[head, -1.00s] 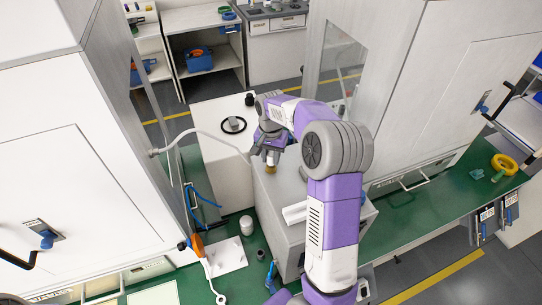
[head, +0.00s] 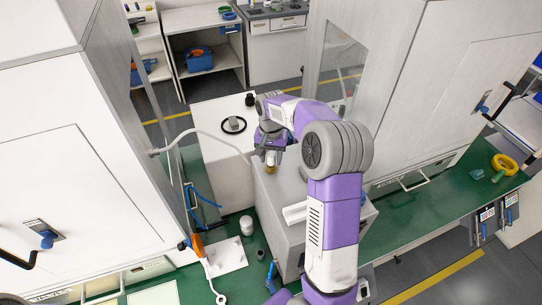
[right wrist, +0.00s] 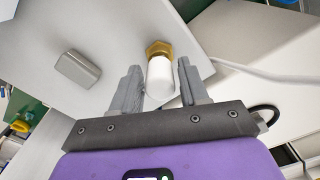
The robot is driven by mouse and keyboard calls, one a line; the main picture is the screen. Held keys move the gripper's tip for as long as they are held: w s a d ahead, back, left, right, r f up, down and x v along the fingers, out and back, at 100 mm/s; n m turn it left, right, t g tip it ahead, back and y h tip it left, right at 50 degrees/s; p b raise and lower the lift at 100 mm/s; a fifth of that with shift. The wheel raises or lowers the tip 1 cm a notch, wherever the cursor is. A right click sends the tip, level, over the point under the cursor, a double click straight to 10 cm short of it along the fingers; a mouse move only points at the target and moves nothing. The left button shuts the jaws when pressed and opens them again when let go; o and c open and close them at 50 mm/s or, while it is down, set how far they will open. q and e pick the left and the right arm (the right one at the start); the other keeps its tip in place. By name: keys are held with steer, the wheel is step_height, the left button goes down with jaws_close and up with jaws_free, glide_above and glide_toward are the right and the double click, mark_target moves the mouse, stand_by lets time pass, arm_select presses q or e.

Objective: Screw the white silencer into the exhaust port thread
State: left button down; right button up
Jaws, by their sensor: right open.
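The white silencer (right wrist: 159,77) shows between the fingers in the right wrist view, its far end at a brass hex fitting (right wrist: 159,48) on the grey box face. The brass also shows in the head view (head: 270,170), on top of the grey box (head: 276,215). I cannot tell how deep the silencer sits in the thread. My right gripper (right wrist: 160,82) is open, one finger on each side of the silencer, with gaps visible on both sides. It also shows in the head view (head: 270,155). My left gripper is not in view.
A grey block (right wrist: 78,68) stands on the same face, left of the silencer in the right wrist view. A pale hose (head: 205,135) runs from the white cabinet toward the box.

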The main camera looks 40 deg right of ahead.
steer(key=n, duration=0.9)
steer(key=c, duration=0.6)
steer(key=m, duration=0.5)
steer(key=shift+m, duration=0.3)
steer(key=m, duration=0.6)
steer(key=o, duration=0.6)
